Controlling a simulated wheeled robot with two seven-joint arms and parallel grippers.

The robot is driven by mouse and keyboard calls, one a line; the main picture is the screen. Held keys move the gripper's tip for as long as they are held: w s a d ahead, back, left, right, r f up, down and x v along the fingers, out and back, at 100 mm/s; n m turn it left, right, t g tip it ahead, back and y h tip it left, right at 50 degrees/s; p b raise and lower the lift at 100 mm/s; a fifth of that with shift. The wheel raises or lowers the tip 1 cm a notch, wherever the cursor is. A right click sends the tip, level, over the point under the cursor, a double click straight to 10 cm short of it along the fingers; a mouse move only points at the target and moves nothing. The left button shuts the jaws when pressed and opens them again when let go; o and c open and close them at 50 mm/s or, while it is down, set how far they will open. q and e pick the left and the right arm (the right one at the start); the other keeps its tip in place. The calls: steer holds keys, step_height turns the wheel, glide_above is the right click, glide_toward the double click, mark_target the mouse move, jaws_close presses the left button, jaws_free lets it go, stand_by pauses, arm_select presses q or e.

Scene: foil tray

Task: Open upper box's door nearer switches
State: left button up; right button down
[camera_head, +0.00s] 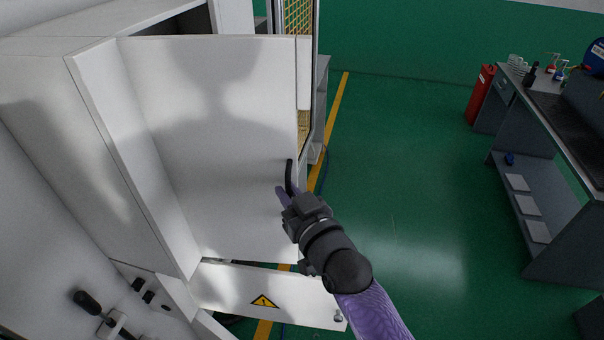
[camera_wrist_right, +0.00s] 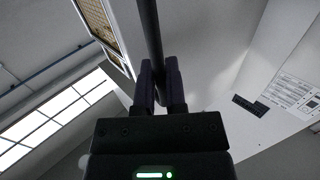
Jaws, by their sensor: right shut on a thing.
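The upper box's white door (camera_head: 215,130) fills the left half of the head view. It stands swung partly out from the white cabinet (camera_head: 45,85), with a gap showing at its top. A black bar handle (camera_head: 289,174) sits near the door's right edge. My right gripper (camera_head: 284,194) is at this handle. In the right wrist view the two fingers (camera_wrist_right: 160,84) are closed around the dark handle bar (camera_wrist_right: 150,35). Dark switches (camera_head: 88,302) are on the panel at the lower left. My left gripper is not in view.
A lower white door with a yellow warning triangle (camera_head: 264,301) stands out below. Green floor (camera_head: 400,190) with a yellow line (camera_head: 338,105) is free to the right. A workbench (camera_head: 560,125) and a red canister (camera_head: 480,93) stand at the far right.

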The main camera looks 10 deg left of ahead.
steer(key=shift+s+r, duration=0.1)
steer(key=shift+s, duration=0.25)
steer(key=c, duration=0.7)
jaws_free()
steer(key=shift+a, duration=0.15)
steer(key=shift+c, duration=0.2)
steer(key=v, duration=1)
steer(key=shift+b, duration=0.45)
